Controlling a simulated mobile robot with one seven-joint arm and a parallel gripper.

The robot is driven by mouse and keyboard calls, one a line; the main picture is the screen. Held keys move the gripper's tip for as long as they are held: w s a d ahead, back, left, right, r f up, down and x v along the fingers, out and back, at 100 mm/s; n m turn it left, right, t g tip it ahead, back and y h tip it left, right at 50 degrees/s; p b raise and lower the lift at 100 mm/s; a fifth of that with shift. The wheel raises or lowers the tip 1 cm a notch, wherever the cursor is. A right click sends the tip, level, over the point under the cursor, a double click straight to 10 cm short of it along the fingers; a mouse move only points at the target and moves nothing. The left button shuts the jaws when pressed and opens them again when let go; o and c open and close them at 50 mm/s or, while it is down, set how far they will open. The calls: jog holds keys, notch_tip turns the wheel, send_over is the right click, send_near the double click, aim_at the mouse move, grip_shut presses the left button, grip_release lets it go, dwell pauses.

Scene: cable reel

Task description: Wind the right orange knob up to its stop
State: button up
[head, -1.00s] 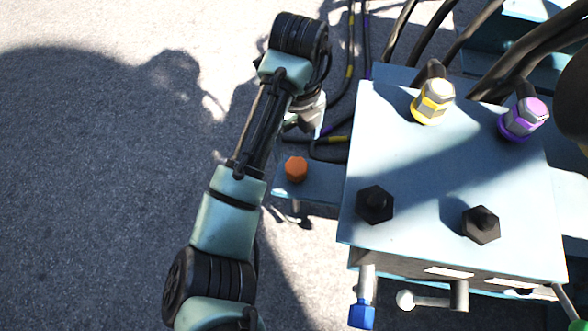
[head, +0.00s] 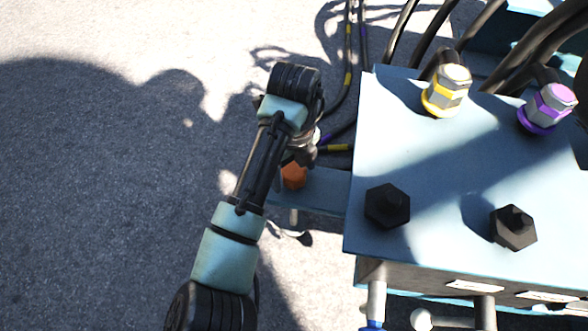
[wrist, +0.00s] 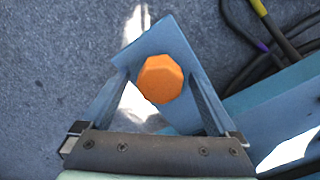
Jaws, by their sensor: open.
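One orange knob (head: 294,176) with a faceted rim sits on a narrow blue plate (head: 325,190) left of the large blue block. My arm partly covers it in the head view. In the wrist view the orange knob (wrist: 160,80) lies between the fingertips of my gripper (wrist: 158,76), seen from above. The fingers are open, with a gap on either side of the knob. How high the fingertips are above the plate is hard to tell. No second orange knob shows.
The blue block (head: 400,140) to the right carries black hex bolts (head: 387,205), a yellow fitting (head: 447,92) and a purple fitting (head: 546,108). Black cables (head: 345,70) run behind the plate. Open asphalt (head: 90,190) lies to the left.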

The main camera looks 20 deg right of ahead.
jog(key=c, duration=1.4)
jog(key=shift+o, duration=0.2)
jog(key=shift+r+p, duration=0.2)
jog(key=shift+p, duration=0.5)
